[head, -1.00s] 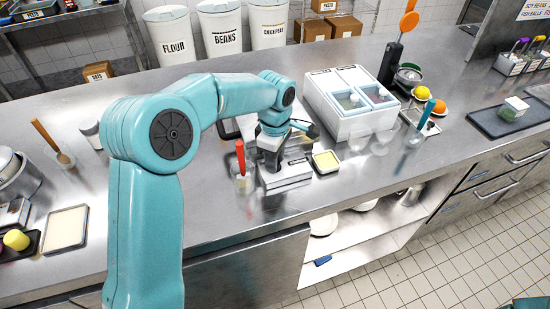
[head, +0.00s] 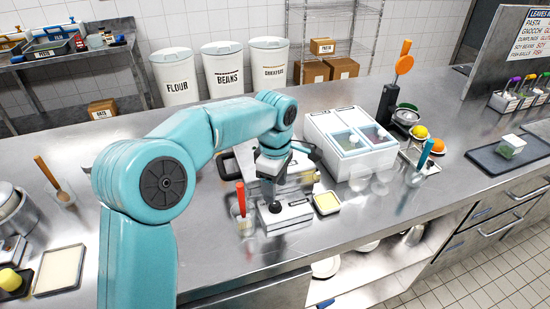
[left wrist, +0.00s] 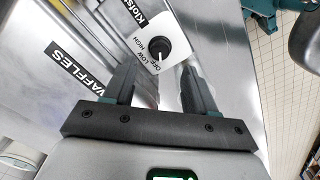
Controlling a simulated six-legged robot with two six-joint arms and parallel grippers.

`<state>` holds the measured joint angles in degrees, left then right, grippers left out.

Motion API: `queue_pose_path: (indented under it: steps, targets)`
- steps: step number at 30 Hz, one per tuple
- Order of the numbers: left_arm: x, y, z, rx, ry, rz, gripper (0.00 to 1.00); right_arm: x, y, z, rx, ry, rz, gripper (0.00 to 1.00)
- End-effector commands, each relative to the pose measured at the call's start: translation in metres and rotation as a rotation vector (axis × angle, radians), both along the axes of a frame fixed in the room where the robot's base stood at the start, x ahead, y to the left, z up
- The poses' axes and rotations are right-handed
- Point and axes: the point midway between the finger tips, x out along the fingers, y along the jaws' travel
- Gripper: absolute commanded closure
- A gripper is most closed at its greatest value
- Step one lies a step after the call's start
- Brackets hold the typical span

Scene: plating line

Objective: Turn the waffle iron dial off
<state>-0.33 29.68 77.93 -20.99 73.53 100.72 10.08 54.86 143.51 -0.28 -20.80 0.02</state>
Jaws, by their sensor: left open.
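The waffle iron (head: 294,214) is a silver box with a light label panel. It sits on the steel counter under my left gripper. Its black dial (left wrist: 159,49) shows clearly in the left wrist view, beside the words OFF, LOW and HIGH. The white mark on the dial points down in that view, toward the OFF end. My left gripper (left wrist: 160,76) is open, with its two fingers apart and the dial seen just beyond the gap between them. In the head view the left gripper (head: 268,187) points down at the iron; contact cannot be made out. My right gripper is not in view.
A clear cup with a red-handled tool (head: 241,200) stands close left of the iron. A small yellow-filled dish (head: 327,203) is close right. The counter's front edge is near.

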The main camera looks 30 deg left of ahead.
Motion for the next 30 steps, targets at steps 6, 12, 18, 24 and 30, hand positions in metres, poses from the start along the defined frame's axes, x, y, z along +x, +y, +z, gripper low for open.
queue_pose_path:
  steps: [6, 12, 18, 24, 30]
  targets:
    - [0.001, -0.001, 0.061, -0.002, -0.005, 0.0, 0.44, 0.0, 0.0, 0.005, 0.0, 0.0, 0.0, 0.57]
    - [0.0, 0.0, 0.097, 0.0, -0.002, 0.0, 0.44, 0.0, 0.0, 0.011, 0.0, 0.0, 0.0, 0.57]
    - [0.0, 0.0, 0.109, 0.0, -0.001, 0.0, 0.44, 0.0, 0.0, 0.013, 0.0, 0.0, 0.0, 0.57]
    - [0.0, 0.0, 0.109, 0.0, 0.0, 0.0, 0.44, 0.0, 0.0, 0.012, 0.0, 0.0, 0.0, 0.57]
    - [0.0, 0.0, 0.108, 0.0, 0.0, 0.0, 0.44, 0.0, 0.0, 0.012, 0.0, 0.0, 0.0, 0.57]
